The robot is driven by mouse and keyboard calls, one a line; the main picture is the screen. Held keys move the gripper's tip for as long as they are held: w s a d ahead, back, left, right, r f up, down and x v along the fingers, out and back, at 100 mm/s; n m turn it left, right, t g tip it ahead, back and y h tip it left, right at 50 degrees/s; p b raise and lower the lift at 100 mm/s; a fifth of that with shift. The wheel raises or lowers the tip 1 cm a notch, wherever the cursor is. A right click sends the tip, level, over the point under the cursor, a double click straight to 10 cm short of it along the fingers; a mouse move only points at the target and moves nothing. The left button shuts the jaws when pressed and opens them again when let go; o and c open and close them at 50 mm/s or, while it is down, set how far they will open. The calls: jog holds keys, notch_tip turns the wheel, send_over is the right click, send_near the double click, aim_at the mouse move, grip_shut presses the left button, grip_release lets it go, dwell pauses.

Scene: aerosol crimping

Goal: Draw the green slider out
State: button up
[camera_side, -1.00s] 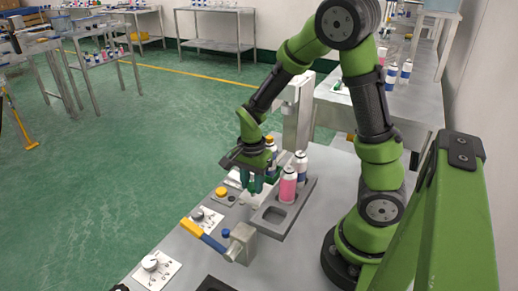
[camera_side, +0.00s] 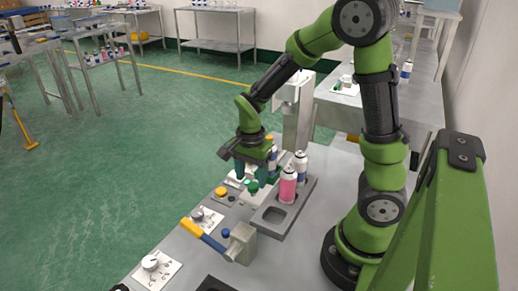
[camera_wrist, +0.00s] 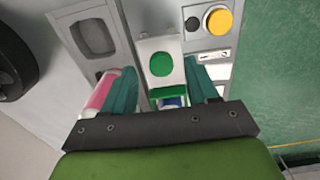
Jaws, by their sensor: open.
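The green slider shows a round green knob (camera_wrist: 161,64) on a light plate in the wrist view. In the side view the knob (camera_side: 252,187) shows just below my gripper. My gripper (camera_side: 256,176) is open, pointing down over the station. In the wrist view its two teal fingers (camera_wrist: 163,82) are spread to the left and right of the slider, with a gap to the knob. Nothing is held. A green and blue part is partly hidden between the fingers, close to the palm.
A pink can (camera_side: 287,186) stands in a grey tray (camera_side: 273,222) beside my gripper, with a blue-and-white can (camera_side: 301,167) behind it. A yellow button (camera_side: 221,192) and a lever with a yellow grip (camera_side: 192,228) are in front. An empty tray slot is nearer the lever.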

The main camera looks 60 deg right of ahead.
notch_tip(320, 180, up, 14)
dwell(0.3)
jog(key=s+a+r+n+t+y, duration=0.2)
jog(key=s+a+n+t, duration=0.5)
jog(key=n, duration=0.7)
jog(key=shift+s+a+r, duration=0.2)
jog(key=shift+a+r, duration=0.35)
jog(key=shift+a, duration=0.1)
dwell(1.0)
